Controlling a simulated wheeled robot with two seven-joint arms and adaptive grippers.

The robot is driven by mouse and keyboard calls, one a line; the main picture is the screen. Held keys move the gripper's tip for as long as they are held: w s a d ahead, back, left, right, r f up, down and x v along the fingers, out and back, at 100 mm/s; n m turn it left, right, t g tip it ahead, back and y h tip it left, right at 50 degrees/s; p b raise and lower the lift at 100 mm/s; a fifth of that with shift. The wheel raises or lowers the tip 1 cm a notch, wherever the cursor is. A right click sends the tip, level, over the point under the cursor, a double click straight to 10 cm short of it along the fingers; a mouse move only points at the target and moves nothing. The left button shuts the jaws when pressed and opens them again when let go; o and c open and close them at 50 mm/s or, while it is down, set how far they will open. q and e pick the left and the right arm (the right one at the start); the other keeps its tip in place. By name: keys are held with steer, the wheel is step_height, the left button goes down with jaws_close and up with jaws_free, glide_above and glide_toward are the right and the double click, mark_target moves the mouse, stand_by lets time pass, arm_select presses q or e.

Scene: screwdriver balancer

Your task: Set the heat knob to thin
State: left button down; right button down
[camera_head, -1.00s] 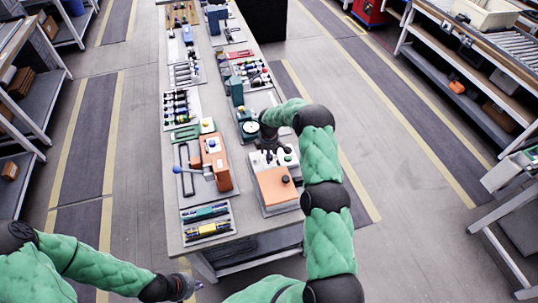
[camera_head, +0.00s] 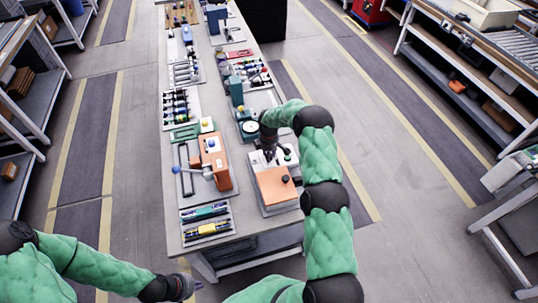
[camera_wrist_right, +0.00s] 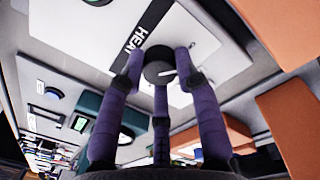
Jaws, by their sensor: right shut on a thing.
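The heat knob (camera_wrist_right: 158,73) is a dark round dial with a white pointer line, on a white panel (camera_wrist_right: 85,50) beside a black "HEAT" label (camera_wrist_right: 130,50) in the right wrist view. The purple fingers of my right gripper (camera_wrist_right: 160,85) are around the knob and shut on it. In the head view my right gripper (camera_head: 269,154) points down onto the panel of the orange-and-white unit (camera_head: 275,187), hiding the knob. No mark reading "thin" is legible. My left gripper (camera_head: 187,287) is at the lower left, off the table, too small to tell open or shut.
A green device with a round dial (camera_head: 249,127) stands just behind the unit. An orange block with a blue-ended lever (camera_head: 215,163) is to its left. Trays of pens (camera_head: 206,222) lie at the table's front. A black knob (camera_head: 285,179) sits on the orange cover.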

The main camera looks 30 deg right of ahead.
steer(key=m+b, duration=0.2)
steer(key=shift+a+f+m+b, duration=0.1)
steer(key=shift+f+m+b, duration=0.1)
steer(key=shift+m+b, duration=0.15)
steer(key=m+b, duration=0.2)
steer(key=shift+w+m, duration=0.1)
steer(key=shift+m, duration=0.25)
steer(key=m+b, duration=0.2)
steer(key=shift+m, duration=0.3)
steer(key=shift+r+m+g+b, duration=0.15)
steer(key=shift+m+b, duration=0.25)
steer(key=shift+m, duration=0.45)
steer(key=shift+m+g+b, duration=0.15)
steer(key=shift+m+b, duration=0.25)
steer(key=shift+m, duration=0.45)
steer(key=shift+w+r, duration=0.1)
steer(key=c, duration=1.1)
jaws_free()
steer(key=shift+o, duration=1)
steer(key=shift+w, duration=0.1)
